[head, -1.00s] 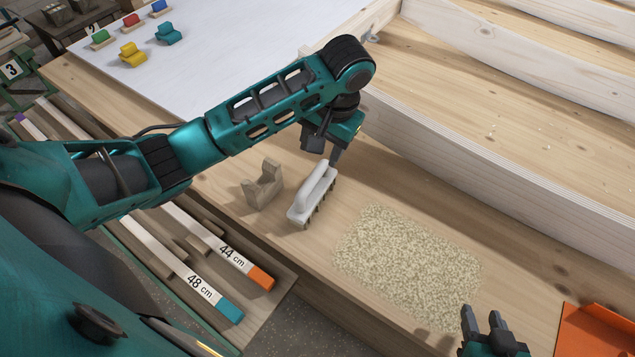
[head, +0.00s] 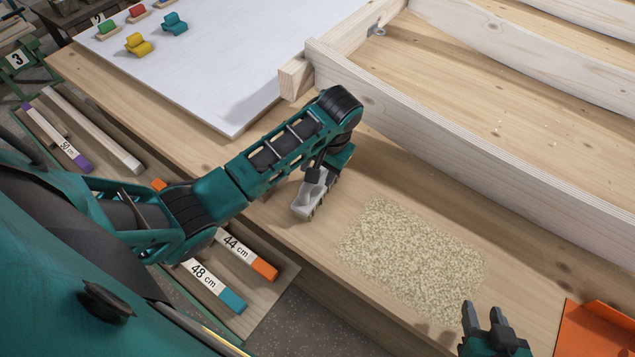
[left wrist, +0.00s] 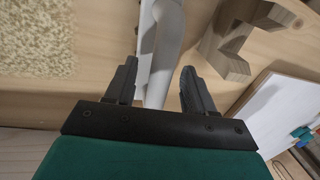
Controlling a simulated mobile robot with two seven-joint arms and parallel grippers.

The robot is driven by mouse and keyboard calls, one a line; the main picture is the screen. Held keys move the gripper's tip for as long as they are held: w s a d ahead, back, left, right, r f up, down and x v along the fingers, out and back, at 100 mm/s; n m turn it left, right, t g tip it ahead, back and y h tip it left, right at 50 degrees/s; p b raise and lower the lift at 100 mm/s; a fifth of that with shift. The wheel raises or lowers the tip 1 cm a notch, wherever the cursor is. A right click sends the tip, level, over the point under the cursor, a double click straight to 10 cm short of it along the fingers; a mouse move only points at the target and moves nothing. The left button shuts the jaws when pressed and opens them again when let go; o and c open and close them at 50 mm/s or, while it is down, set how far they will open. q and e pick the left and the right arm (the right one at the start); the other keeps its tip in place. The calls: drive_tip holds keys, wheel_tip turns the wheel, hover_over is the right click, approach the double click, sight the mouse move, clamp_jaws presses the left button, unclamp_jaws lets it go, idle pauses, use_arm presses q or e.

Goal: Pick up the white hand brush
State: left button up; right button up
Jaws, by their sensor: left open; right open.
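The white hand brush (head: 309,197) lies on the wooden workbench, left of the patch of sawdust. My left gripper comes down over its far end, and my arm hides part of the brush in the head view. In the left wrist view the brush's white handle (left wrist: 166,50) runs between the two open fingers of my left gripper (left wrist: 158,85). The fingers stand on either side of the handle and are not closed on it. My right gripper (head: 481,313) is open and empty at the lower right of the head view.
A patch of sawdust (head: 410,260) covers the bench right of the brush. A notched wooden block (left wrist: 240,40) stands close beside the brush. A wooden frame wall (head: 480,140) rises behind. An orange dustpan-like piece (head: 600,330) is at lower right.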

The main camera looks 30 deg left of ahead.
use_arm(q)
drive_tip(key=shift+a+f, duration=0.15)
drive_tip(key=shift+f, duration=0.5)
drive_tip(key=shift+c, duration=0.5)
clamp_jaws()
